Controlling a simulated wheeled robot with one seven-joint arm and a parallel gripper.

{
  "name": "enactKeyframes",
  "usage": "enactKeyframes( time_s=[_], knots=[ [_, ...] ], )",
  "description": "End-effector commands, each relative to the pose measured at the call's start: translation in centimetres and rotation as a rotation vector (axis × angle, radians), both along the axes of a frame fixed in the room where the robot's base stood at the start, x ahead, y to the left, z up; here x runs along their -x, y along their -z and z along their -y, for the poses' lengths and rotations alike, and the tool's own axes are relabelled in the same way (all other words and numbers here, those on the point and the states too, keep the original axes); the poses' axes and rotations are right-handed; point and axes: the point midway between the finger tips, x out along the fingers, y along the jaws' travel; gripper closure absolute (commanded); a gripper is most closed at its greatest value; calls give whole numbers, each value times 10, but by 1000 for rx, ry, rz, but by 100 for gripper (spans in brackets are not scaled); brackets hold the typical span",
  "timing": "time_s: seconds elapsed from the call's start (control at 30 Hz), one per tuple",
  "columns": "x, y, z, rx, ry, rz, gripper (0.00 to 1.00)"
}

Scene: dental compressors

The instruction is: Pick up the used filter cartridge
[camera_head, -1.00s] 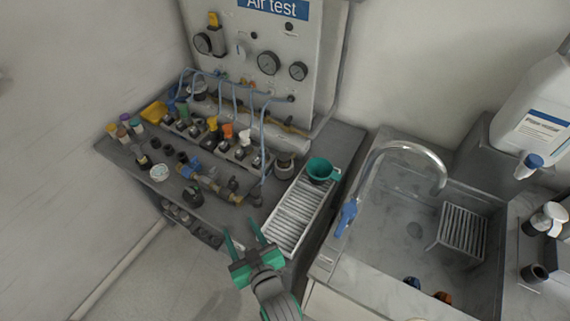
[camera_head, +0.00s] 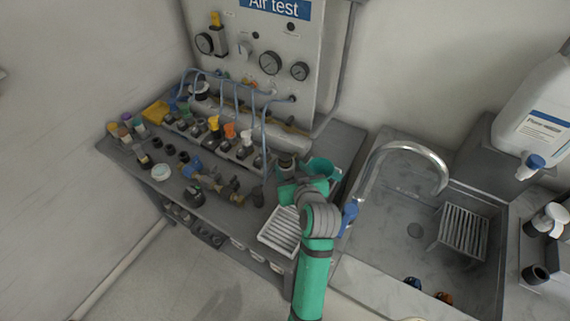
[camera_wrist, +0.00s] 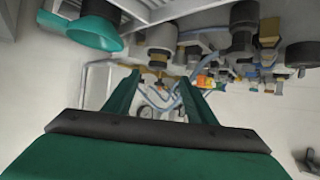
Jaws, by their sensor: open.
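I cannot single out the used filter cartridge with certainty in either view. A grey cylindrical part (camera_head: 286,163) stands beside the green funnel (camera_head: 322,170) on the bench, partly hidden by my arm. The funnel also shows at the upper left of the wrist view (camera_wrist: 78,30). My gripper (camera_wrist: 157,82) is open in the wrist view, with nothing between its two green fingers.
The bench (camera_head: 222,220) carries a row of valves and fittings (camera_head: 215,140) with blue hoses below the gauge panel (camera_head: 268,30). A sink (camera_head: 415,255) with a curved tap (camera_head: 410,148) lies right of my arm. A large white jug (camera_head: 535,105) stands at the far right.

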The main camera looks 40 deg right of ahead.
Motion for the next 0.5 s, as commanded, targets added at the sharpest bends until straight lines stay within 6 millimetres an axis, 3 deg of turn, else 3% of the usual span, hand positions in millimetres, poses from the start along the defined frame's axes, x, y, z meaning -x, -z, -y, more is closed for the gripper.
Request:
enactKeyframes(
  time_s=[0.5],
  knots=[
    [-40, 29, 21, -1, 0, 1, 49]
  ],
)
